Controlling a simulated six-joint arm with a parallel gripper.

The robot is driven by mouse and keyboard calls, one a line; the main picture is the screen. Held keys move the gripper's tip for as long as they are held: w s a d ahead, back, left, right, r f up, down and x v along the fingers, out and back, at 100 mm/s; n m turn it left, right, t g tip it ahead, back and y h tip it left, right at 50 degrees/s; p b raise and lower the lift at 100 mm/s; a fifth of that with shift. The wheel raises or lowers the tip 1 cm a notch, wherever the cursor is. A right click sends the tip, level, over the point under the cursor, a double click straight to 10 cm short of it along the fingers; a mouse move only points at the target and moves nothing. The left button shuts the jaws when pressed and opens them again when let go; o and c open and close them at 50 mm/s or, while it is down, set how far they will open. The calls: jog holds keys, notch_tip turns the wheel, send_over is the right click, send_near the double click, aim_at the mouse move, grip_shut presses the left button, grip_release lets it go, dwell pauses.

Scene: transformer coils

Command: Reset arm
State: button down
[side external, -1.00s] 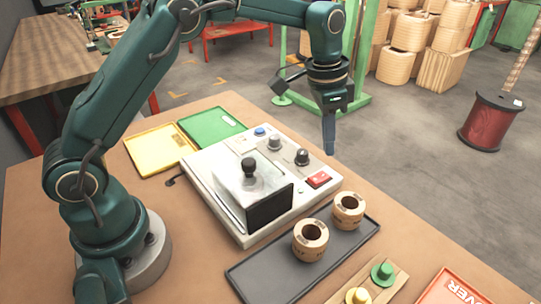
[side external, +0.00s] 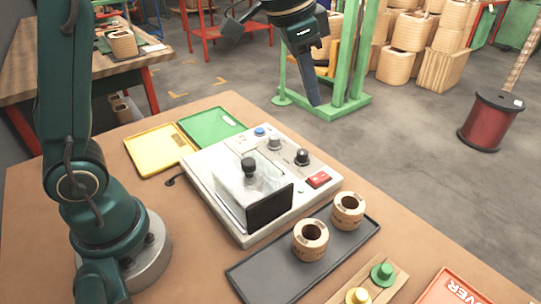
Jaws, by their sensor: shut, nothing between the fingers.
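My gripper (side external: 313,98) is shut and empty, pointing down. It hangs high in the air above and behind the tester box, at the upper middle of the side external view. The white tester box (side external: 222,206) stands on the brown table with a clear cover, a black knob on top and a red switch (side external: 319,179). Two tan coils, one nearer (side external: 299,246) and one farther (side external: 337,216), stand upright on a dark grey tray (side external: 262,279). My gripper is clear of all of these.
A yellow tray (side external: 150,150) and a green tray (side external: 205,127) lie behind the box. A wooden strip holds a green peg (side external: 382,272) and a yellow peg (side external: 357,297). A green frame (side external: 355,60) stands on the floor behind.

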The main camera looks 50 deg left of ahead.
jog(key=s+a+r+n+t, duration=0.1)
jog(key=s+r, duration=0.2)
jog(key=s, duration=0.4)
jog(key=s+a+f+n, duration=0.1)
jog(key=s+f+n, duration=0.3)
jog(key=s+f, duration=0.4)
jog(key=s, duration=0.3)
jog(key=shift+a+t+y, duration=0.3)
jog(key=shift+a+y, duration=0.05)
jog(key=shift+y, duration=0.05)
